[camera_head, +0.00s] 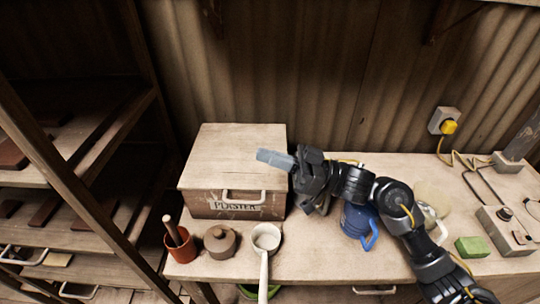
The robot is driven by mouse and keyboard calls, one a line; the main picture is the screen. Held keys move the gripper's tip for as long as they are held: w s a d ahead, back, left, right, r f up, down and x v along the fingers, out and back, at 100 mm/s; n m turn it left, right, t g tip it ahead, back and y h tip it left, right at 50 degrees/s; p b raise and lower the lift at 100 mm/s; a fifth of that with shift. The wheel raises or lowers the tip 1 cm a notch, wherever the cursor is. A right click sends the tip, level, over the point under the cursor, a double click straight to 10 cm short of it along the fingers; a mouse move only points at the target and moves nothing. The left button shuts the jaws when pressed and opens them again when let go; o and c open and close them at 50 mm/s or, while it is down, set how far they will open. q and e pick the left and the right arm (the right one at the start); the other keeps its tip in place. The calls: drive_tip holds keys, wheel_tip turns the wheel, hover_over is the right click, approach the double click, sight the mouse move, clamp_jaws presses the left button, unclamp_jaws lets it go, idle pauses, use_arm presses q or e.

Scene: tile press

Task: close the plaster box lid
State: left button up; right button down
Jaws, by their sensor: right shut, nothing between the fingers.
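The plaster box (210,204), marked "PLASTER" on its front, stands at the left of the wooden workbench. Its pale lid (222,148) lies flat over the top, and no gap shows between lid and box. A light handle is on the front. My right gripper (264,158) is shut and empty, over the right part of the lid with its fingers pointing left. I cannot tell whether the fingertips touch the lid. The right arm hides part of the bench right of the box. My left gripper is out of view.
A blue jug (357,222) stands under my right arm. A green block (472,247) and a control box (505,231) are at right.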

drive_tip(key=b+v, duration=0.2)
drive_tip(key=v, duration=0.5)
drive_tip(key=shift+d, duration=0.2)
